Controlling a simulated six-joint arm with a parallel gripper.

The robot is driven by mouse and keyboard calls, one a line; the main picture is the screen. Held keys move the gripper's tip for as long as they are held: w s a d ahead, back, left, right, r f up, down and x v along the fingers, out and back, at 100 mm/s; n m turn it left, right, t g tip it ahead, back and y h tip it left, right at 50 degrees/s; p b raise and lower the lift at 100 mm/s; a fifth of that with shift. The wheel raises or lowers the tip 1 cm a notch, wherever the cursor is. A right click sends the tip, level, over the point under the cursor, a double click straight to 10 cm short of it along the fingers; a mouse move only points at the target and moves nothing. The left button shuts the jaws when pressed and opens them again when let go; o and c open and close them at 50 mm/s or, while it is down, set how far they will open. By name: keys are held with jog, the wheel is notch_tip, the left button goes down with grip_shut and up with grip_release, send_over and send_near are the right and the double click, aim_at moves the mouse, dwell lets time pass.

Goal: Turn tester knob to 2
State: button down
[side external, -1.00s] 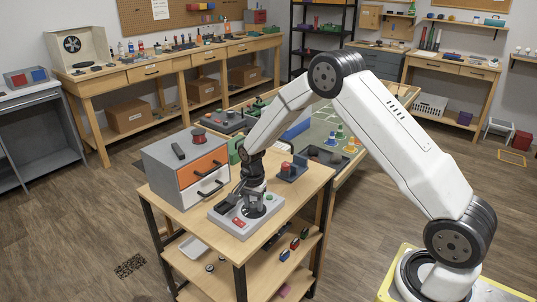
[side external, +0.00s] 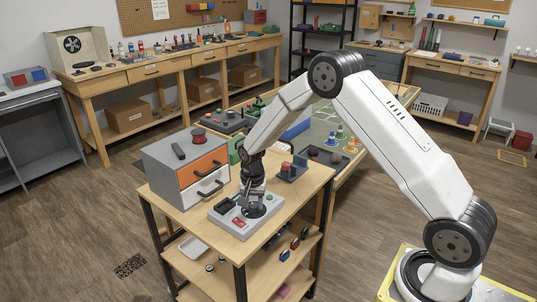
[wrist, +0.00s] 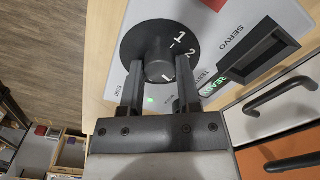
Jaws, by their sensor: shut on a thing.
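The grey tester (side external: 238,222) sits on the wooden cart top in the side view, with a red display on its front. In the wrist view its panel (wrist: 226,28) shows a round black dial (wrist: 135,42) with white numbers 1 and 2 and the word SERVO. The black knob (wrist: 158,66) stands at the dial's middle, with a white mark at its lower edge. My gripper (wrist: 160,76) is shut on the knob, one finger on each side. In the side view my gripper (side external: 253,188) points down over the tester and hides the knob.
A grey drawer unit (side external: 168,168) with orange and white fronts stands close behind the tester; its handles show in the wrist view. The cart's front edge (side external: 240,262) is near.

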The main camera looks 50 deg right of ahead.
aim_at(254, 205)
jog(key=n, duration=0.6)
jog(key=shift+n, duration=0.3)
jog(key=n, duration=0.5)
jog(key=shift+n, duration=0.3)
jog(key=shift+c, duration=1.5)
grip_release()
jog(key=shift+r, duration=0.15)
jog(key=shift+r, duration=3.75)
jog(key=shift+s, duration=0.1)
